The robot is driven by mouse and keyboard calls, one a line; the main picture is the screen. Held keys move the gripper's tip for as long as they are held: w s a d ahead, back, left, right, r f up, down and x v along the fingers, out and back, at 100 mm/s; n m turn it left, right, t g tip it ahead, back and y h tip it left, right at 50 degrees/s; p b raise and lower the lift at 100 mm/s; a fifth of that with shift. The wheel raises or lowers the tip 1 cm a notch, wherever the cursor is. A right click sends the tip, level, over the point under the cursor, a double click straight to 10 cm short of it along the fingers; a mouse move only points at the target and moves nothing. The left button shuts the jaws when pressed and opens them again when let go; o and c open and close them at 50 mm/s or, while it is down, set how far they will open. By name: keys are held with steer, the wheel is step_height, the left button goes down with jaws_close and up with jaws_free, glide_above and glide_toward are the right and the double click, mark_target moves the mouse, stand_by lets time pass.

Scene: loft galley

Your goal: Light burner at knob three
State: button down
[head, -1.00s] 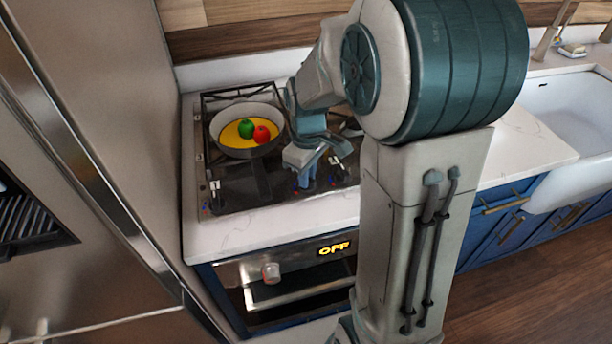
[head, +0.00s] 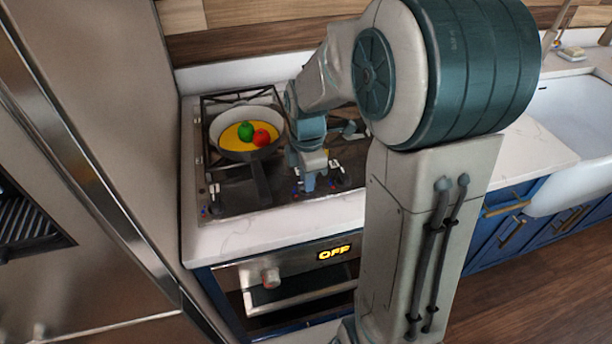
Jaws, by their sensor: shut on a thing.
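The dark cooktop (head: 232,188) has a row of knobs along its front edge. One knob (head: 214,207) sits at the left end, and another knob (head: 341,180) shows just right of my gripper. My gripper (head: 309,184) points down at the front edge and is shut on a knob between these two. That knob is mostly hidden by the fingers, and its number cannot be read. No flame shows on the parts of the burners I can see; the right burners are partly behind my arm.
A pan (head: 218,126) with yellow contents, a green item (head: 245,131) and a red item (head: 262,138) stands on the left burners, its handle (head: 261,184) pointing forward. The oven display (head: 334,252) below reads OFF. A tall steel unit (head: 110,130) stands close on the left.

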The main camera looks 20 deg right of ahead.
steer(key=shift+r+n, duration=0.1)
steer(key=shift+n, duration=1.2)
steer(key=c, duration=1.4)
jaws_free()
step_height(320, 180, up, 14)
steer(key=shift+o, duration=0.3)
